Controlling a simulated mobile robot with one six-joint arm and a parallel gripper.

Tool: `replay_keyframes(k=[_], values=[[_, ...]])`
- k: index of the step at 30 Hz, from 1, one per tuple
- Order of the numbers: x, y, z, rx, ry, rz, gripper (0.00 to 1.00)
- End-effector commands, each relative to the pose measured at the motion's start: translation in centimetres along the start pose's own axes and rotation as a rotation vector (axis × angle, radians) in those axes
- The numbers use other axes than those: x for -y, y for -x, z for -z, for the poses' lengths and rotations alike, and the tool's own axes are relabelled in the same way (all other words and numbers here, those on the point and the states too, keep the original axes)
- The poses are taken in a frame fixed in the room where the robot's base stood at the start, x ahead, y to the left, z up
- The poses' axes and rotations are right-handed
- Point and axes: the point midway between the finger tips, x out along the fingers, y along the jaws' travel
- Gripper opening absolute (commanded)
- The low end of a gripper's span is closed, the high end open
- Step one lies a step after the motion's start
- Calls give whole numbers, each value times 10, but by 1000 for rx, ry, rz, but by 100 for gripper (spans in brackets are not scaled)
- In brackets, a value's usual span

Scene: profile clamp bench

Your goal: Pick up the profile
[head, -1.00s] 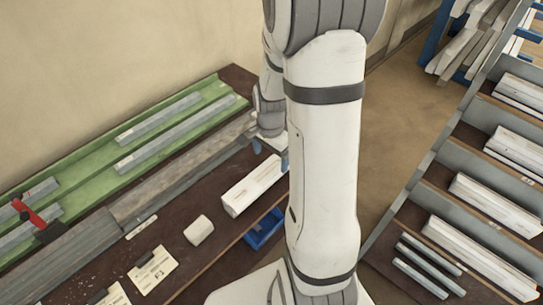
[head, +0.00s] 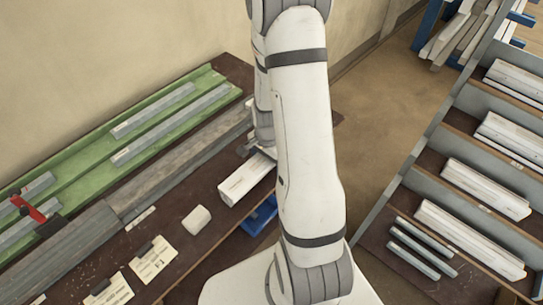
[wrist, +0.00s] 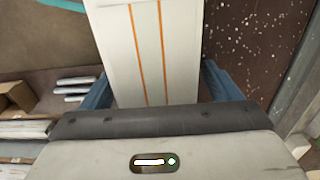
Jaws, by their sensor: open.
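The profile is a long white bar (head: 245,180) lying near the front edge of the dark brown bench (head: 192,250). In the wrist view the profile (wrist: 148,45) has two thin orange lines along its face and fills the space between the fingers. My gripper (wrist: 157,88) is open, with one blue finger on each side of the profile. Whether the fingers touch it cannot be told. In the head view my arm hides the profile's far end and most of the gripper.
A short white block (head: 196,219) and paper cards (head: 153,260) lie nearby on the bench. A green tray (head: 85,160) with grey bars runs along the wall side. A blue bin (head: 259,216) is below the bench edge. A rack of white profiles (head: 485,188) stands right.

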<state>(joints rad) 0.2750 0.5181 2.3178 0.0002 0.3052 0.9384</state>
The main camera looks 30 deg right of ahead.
Motion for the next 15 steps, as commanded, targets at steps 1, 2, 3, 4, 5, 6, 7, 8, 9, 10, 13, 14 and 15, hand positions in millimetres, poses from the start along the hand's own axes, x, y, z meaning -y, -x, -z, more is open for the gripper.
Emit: replay_keyframes(k=[1, 2, 3, 4, 5, 6, 7, 8, 9, 10, 13, 14, 15], values=[[0, 0, 0, 0, 0, 0, 84], [0, 0, 0, 0, 0, 0, 81], [0, 0, 0, 0, 0, 0, 78], [0, 0, 0, 0, 1, 0, 75], [0, 0, 0, 0, 1, 0, 73], [0, 0, 0, 0, 1, 0, 70], [0, 0, 0, 0, 1, 0, 67], [0, 0, 0, 0, 1, 0, 65], [0, 0, 0, 0, 1, 0, 62], [0, 0, 0, 0, 1, 0, 59], [0, 0, 0, 0, 1, 0, 51], [0, 0, 0, 0, 1, 0, 48], [0, 0, 0, 0, 1, 0, 45]])
